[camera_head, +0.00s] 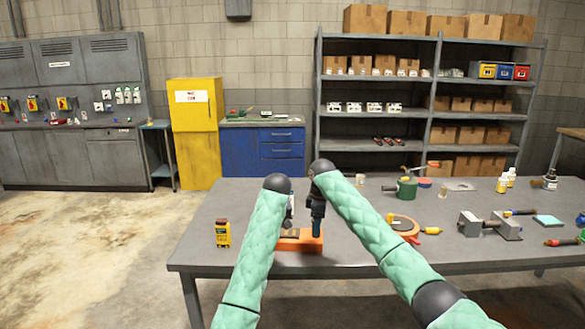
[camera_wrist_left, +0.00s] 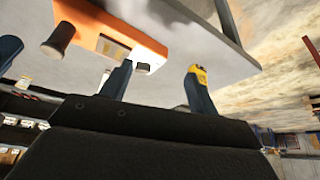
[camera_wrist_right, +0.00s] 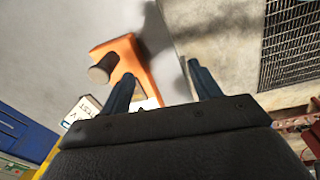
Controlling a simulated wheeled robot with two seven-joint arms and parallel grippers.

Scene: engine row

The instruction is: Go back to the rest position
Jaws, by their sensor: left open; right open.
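An orange block-like fixture (camera_head: 299,245) sits at the front of the grey table (camera_head: 215,262). Both arms, in green sleeves, reach over the table to it. My right gripper (camera_head: 317,226) points down at the fixture's right part. In the right wrist view its two fingers (camera_wrist_right: 162,80) stand apart and empty beside the orange fixture (camera_wrist_right: 143,77) and its dark post (camera_wrist_right: 103,68). My left gripper (camera_head: 291,217) is mostly hidden behind its sleeve. In the left wrist view its fingers (camera_wrist_left: 156,78) are apart, with the orange fixture (camera_wrist_left: 140,42) beyond them.
A yellow device (camera_head: 223,234) stands on the table left of the fixture. Shelves (camera_head: 430,90) and a yellow cabinet (camera_head: 195,135) stand behind. The left floor is clear.

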